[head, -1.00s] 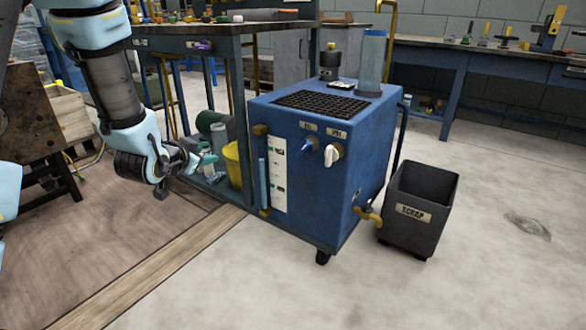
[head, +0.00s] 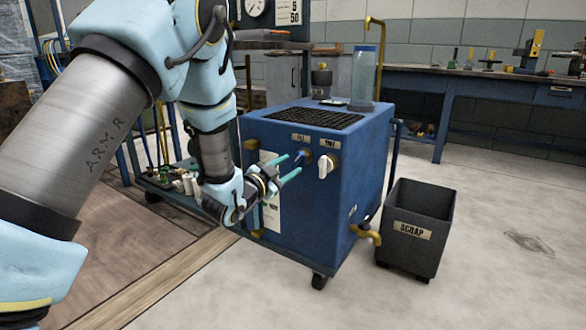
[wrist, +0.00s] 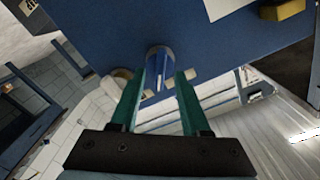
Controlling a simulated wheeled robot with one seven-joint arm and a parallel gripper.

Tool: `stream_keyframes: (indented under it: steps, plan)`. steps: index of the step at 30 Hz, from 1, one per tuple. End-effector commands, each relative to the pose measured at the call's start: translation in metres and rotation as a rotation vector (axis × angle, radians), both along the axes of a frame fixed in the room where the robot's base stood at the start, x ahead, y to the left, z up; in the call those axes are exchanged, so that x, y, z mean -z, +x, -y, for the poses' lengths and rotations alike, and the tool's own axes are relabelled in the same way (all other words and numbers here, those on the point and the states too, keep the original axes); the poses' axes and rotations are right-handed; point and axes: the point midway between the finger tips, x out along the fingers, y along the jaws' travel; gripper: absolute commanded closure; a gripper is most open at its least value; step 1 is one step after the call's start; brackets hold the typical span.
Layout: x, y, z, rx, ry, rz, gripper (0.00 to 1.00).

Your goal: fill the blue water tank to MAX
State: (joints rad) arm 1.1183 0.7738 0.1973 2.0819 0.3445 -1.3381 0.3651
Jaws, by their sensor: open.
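The blue water tank (head: 322,222) stands on casters in the middle of the head view. Its front carries a blue valve handle (head: 307,155) and, to the right, a white handle (head: 326,165). The white level gauge strip (head: 271,215) is partly hidden by my arm, and its level cannot be read. My gripper (head: 289,168) is open, with green fingers pointing at the tank front by the blue handle. In the wrist view, the blue handle (wrist: 160,60) lies between and just beyond the fingertips (wrist: 160,76). Contact cannot be told.
A black scrap bin (head: 420,228) stands right of the tank, beside a brass tap (head: 368,235) low on the tank's side. A black grate (head: 310,117) and a clear cylinder (head: 362,80) are on top. A workbench (head: 470,85) is behind. Floor in front is clear.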

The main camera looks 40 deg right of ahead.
Motion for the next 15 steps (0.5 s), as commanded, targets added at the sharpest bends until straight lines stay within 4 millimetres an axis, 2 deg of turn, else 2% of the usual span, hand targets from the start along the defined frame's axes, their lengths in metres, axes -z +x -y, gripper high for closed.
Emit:
stream_keyframes:
  steps: [6, 15]
  plan:
    - [0.001, 0.006, 0.022, 0.001, 0.000, 0.001, 0.54]
    - [0.000, 0.007, 0.026, 0.000, 0.001, 0.000, 0.54]
